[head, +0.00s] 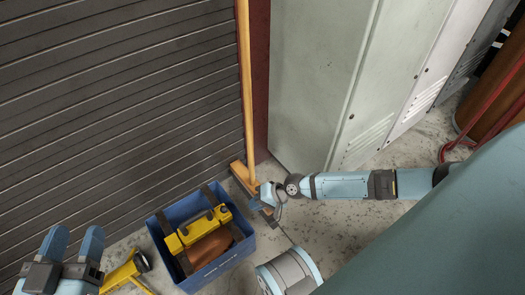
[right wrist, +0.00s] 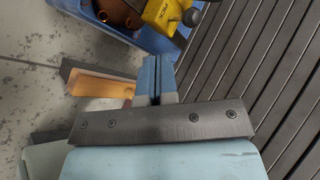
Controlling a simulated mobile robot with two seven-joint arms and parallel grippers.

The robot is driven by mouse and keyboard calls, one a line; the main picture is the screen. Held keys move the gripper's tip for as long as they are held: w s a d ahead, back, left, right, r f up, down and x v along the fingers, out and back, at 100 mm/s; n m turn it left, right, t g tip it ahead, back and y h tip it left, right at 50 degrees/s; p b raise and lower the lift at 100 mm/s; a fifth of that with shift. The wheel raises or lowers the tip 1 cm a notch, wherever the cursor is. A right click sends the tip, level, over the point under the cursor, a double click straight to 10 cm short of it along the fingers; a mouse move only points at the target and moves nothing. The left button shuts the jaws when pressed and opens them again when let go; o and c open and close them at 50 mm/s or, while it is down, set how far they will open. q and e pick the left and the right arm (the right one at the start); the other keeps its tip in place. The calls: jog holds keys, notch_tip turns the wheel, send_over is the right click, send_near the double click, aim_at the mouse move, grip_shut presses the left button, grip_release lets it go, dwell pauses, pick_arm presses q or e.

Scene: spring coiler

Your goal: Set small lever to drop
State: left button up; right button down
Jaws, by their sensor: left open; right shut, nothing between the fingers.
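My right gripper (head: 270,196) is near the foot of the broom in the head view, between the blue crate and the lockers. In the right wrist view its blue fingers (right wrist: 156,76) are pressed together, shut and empty. Below them in the picture is the dark metal plate of the gripper body.
A blue crate (head: 211,274) holds a yellow tool (head: 180,241) and a brown object (head: 209,247). A broom (head: 246,80) leans by the dark slatted shutter (head: 110,90). Grey-green lockers (head: 318,80) stand at the back. A yellow lamp (head: 124,274) lies left. Bare floor (head: 335,222) shows right of the crate.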

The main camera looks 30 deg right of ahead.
aim_at(224, 211)
pick_arm(q)
jog(key=shift+w+a+r+m+t+h+b, duration=0.35)
jog(key=shift+w+m+t+b, duration=0.2)
jog(key=shift+m+b, duration=0.45)
pick_arm(e)
jog(key=w+a+f, duration=0.2)
jog(key=w+a, duration=0.2)
jog(key=a, duration=0.1)
jog(key=shift+a+f, duration=0.3)
jog(key=shift+a, duration=0.1)
jog(key=shift+s, duration=0.1)
